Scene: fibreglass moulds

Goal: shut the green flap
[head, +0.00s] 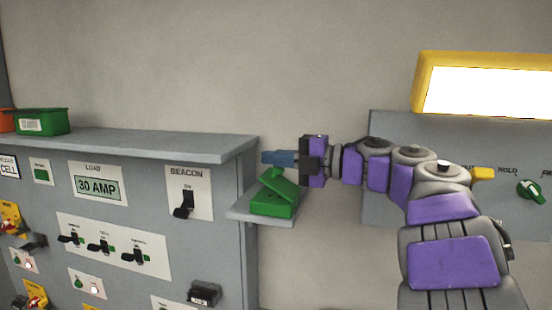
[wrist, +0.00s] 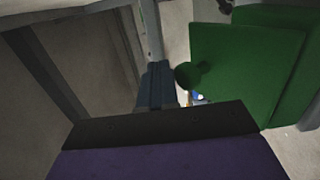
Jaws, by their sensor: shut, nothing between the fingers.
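The green flap (head: 285,182) is the lid of a small green box (head: 272,206) on a side shelf of the grey cabinet. It stands tilted up, partly open. My gripper (head: 264,157) is shut and empty, with its blue fingers just above the flap, pointing left. In the wrist view the flap (wrist: 245,75) fills the right side, with a round green knob (wrist: 188,75) near its left edge. My gripper's blue fingers (wrist: 156,80) are close to the left of that knob. I cannot tell whether they touch it.
The small shelf (head: 262,220) juts out from the cabinet (head: 140,145), which carries switches and labels. A green bin (head: 42,121) stands on its top at the left. A grey wall panel (head: 385,205) with a green knob (head: 530,190) and a lit yellow-framed lamp (head: 485,86) are at the right.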

